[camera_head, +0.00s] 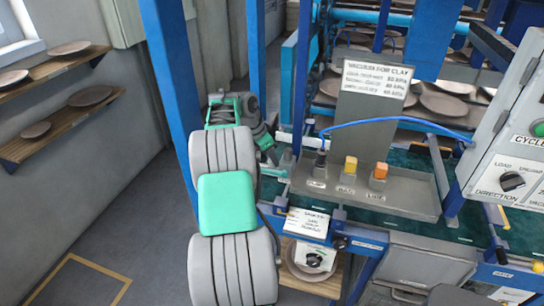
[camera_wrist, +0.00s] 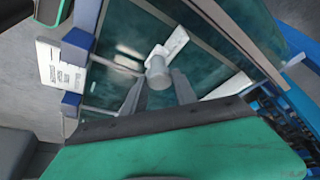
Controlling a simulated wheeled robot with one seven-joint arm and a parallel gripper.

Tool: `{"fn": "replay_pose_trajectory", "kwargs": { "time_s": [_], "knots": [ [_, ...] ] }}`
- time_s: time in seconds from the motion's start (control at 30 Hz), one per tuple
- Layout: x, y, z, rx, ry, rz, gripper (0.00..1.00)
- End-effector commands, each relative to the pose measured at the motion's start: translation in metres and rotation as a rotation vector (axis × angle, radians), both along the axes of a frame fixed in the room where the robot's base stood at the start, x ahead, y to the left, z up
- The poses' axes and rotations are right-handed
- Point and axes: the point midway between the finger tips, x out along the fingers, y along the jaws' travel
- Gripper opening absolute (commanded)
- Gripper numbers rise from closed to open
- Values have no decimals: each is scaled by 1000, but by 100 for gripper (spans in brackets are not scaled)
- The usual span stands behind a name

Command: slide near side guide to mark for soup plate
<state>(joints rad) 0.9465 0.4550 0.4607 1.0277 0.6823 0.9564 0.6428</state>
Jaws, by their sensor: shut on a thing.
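In the wrist view, the near side guide (camera_wrist: 180,45) appears as a pale bar above the green belt (camera_wrist: 125,38), with a grey cylindrical knob (camera_wrist: 158,72) at its end. My gripper (camera_wrist: 157,88) has one finger on each side of the knob and is shut on it. In the head view, my gripper (camera_head: 266,142) is over the left end of the machine, partly hidden by my arm. The guide is hard to make out there. I cannot make out the soup plate mark or how the guide lines up with it.
A white text card (camera_head: 307,222) is on the front rail; its words are too small to read. A grey panel (camera_head: 350,190) carries several coloured-topped pegs, below a vacuum sign (camera_head: 376,78). A control box (camera_head: 512,150) is at right. A blue post (camera_head: 172,90) rises beside my arm.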

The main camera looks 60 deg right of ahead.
Motion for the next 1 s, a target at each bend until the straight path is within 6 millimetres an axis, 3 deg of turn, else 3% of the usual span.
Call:
{"fn": "replay_pose_trajectory", "kwargs": {
  "time_s": [0.2,0.43,0.47,0.5,0.7,1.0],
  "knots": [
    [-1,14,-2,-1,-2,4,0],
    [-1,15,1,-1,-2,3,0],
    [-1,15,1,-1,-2,3,35],
    [-1,15,1,-1,-1,3,39],
    [-2,14,0,-1,-1,0,55],
    [-1,15,5,-2,-1,0,55]
  ]
}}
